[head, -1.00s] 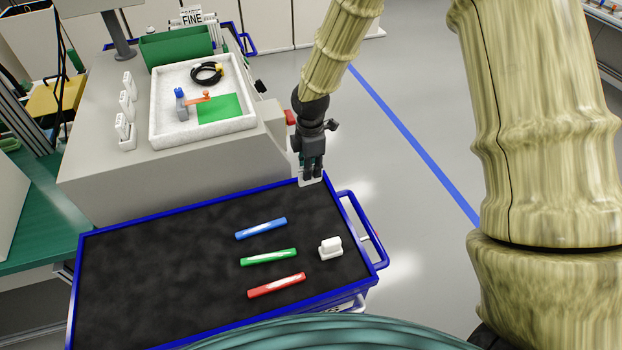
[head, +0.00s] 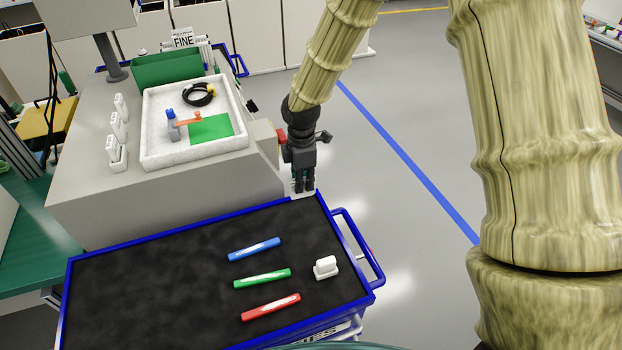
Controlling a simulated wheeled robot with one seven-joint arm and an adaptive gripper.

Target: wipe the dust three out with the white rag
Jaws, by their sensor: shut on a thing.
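My gripper (head: 304,188) points down at the far right corner of the blue-rimmed cart. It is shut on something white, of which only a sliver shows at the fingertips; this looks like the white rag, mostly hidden. The cart's black top (head: 150,270) has faint grey mottling, and I cannot make out separate dust patches on it.
Blue (head: 254,249), green (head: 262,278) and red (head: 271,307) markers lie on the cart top, with a white block (head: 326,267) to their right. Behind stands a grey bench with a white tray (head: 155,160) and a green bin (head: 168,68). The cart's left half is clear.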

